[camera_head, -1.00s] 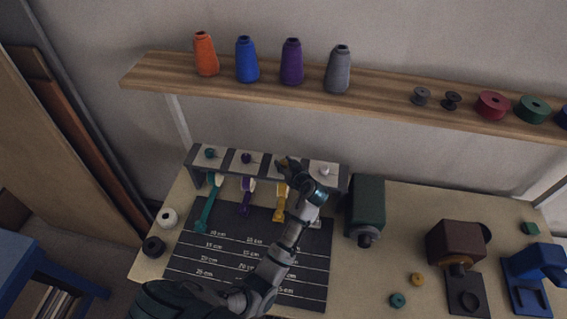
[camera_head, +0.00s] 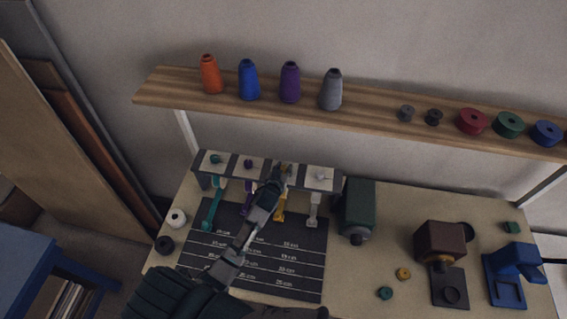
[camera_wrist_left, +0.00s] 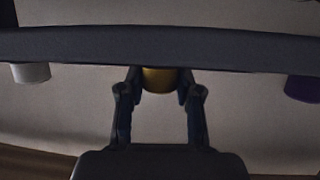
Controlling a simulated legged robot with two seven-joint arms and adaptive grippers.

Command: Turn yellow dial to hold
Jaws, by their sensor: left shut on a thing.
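A dial panel (camera_head: 200,182) stands at the back of the table. My left gripper (camera_head: 283,170) is at the panel between the purple and pale dials. In the left wrist view the yellow dial (camera_wrist_left: 160,79) sits between the two shut fingers, below the dark panel edge. My right gripper is not in view.
A green machine (camera_head: 358,205) stands close at right. A shelf (camera_head: 380,112) with cones and spools runs above.

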